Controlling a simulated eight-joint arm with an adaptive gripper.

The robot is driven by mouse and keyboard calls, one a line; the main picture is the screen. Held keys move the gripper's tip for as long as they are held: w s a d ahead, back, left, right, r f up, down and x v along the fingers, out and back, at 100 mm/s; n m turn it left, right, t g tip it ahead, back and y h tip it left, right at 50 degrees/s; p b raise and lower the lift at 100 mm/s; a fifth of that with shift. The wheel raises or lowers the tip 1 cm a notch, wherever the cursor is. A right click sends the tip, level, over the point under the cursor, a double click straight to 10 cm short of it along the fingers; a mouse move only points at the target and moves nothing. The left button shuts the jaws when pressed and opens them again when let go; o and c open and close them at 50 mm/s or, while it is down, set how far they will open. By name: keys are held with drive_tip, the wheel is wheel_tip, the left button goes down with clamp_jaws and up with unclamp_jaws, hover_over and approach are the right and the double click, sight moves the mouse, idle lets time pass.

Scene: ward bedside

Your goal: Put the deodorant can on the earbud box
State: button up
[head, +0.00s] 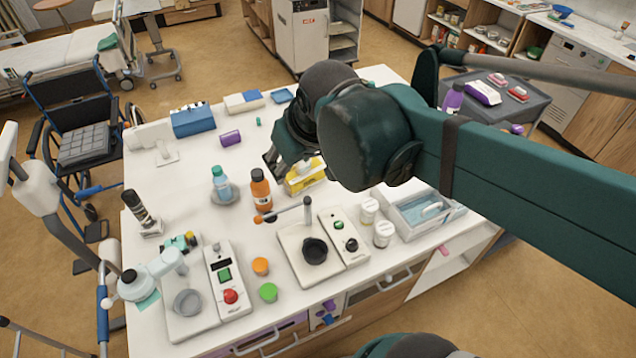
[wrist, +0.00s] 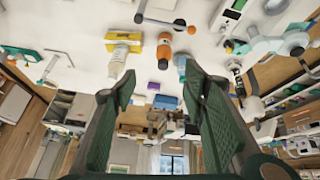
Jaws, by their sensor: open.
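A dark can (head: 135,207), probably the deodorant can, stands upright near the table's left edge. The can also shows in the wrist view (wrist: 236,76), dark with pale markings. My gripper (head: 276,162) is over the middle of the table, well to the right of the can. In the wrist view its two fingers (wrist: 162,105) are wide apart with nothing between them.
A yellow box (head: 303,180) is close to my gripper. An orange bottle (head: 261,190) and a blue-topped bottle (head: 220,184) stand between it and the can. Several devices fill the front.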

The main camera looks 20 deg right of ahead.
drive_tip(key=s+d+f+m+t, duration=0.1)
drive_tip(key=s+d+f+m, duration=0.1)
drive_tip(key=s, duration=0.4)
drive_tip(key=shift+d+f+h, duration=0.3)
drive_tip(key=shift+d+f, duration=0.35)
drive_tip(key=shift+d, duration=0.2)
wheel_tip(320, 180, down, 10)
drive_tip(key=b, duration=0.9)
drive_tip(key=shift+r+b, duration=0.15)
drive_tip(key=shift+b, duration=0.2)
